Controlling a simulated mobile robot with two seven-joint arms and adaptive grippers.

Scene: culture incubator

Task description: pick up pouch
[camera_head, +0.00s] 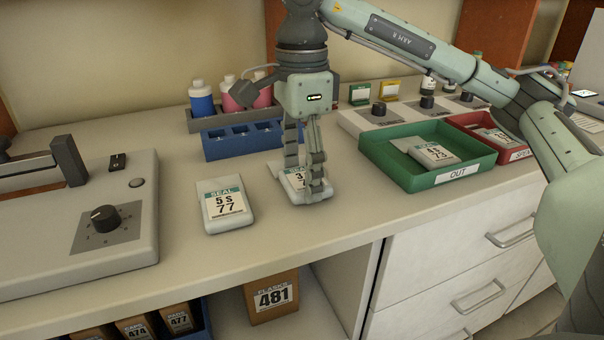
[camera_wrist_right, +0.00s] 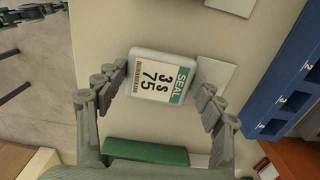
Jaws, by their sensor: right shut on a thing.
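A pale pouch (camera_head: 292,178) with a teal-edged SEAL label lies on the counter in the middle of the head view, partly hidden by my right gripper (camera_head: 310,198). In the right wrist view the pouch (camera_wrist_right: 160,78) reads "SEAL 3 S 75" and sits between the two fingers of the right gripper (camera_wrist_right: 160,95). The gripper points down and is shut on this pouch. A second pouch (camera_head: 225,205), labelled "SEAL 5 S 77", lies flat to its left. Another pouch (camera_head: 432,153) lies in the green OUT tray (camera_head: 450,180). My left gripper is not in view.
A blue rack (camera_head: 243,142) stands behind the gripper, with bottles (camera_head: 202,98) in a grey holder behind it. A red tray (camera_head: 510,153) adjoins the green tray. A grey device with a knob (camera_head: 105,218) fills the left. The counter's front strip is clear.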

